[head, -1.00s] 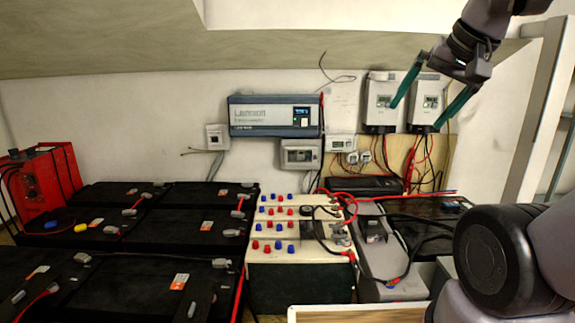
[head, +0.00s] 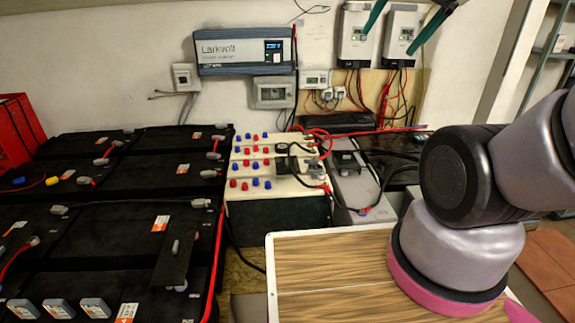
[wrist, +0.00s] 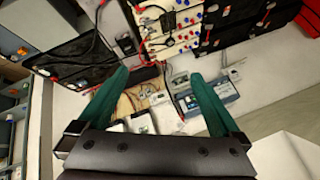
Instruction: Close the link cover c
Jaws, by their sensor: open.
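Several link covers show as small grey caps on the black batteries in the head view. Three grey caps, one of them a grey cap (head: 58,308), sit in a row at the lower left. A dark flap (head: 174,266) with a small grey knob stands raised on the front battery. No lettering is readable, so I cannot tell which one is cover c. My gripper (head: 407,22) shows at the top right of the head view, with only its green fingers in frame. In the wrist view, my gripper (wrist: 161,77) is open and empty, well away from the batteries.
A white terminal box (head: 280,205) with red and blue knobs stands right of the batteries. A wood-topped surface (head: 330,270) lies in front of it. A blue-grey inverter (head: 243,50) and two controllers (head: 357,35) hang on the wall. Loose cables run between them.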

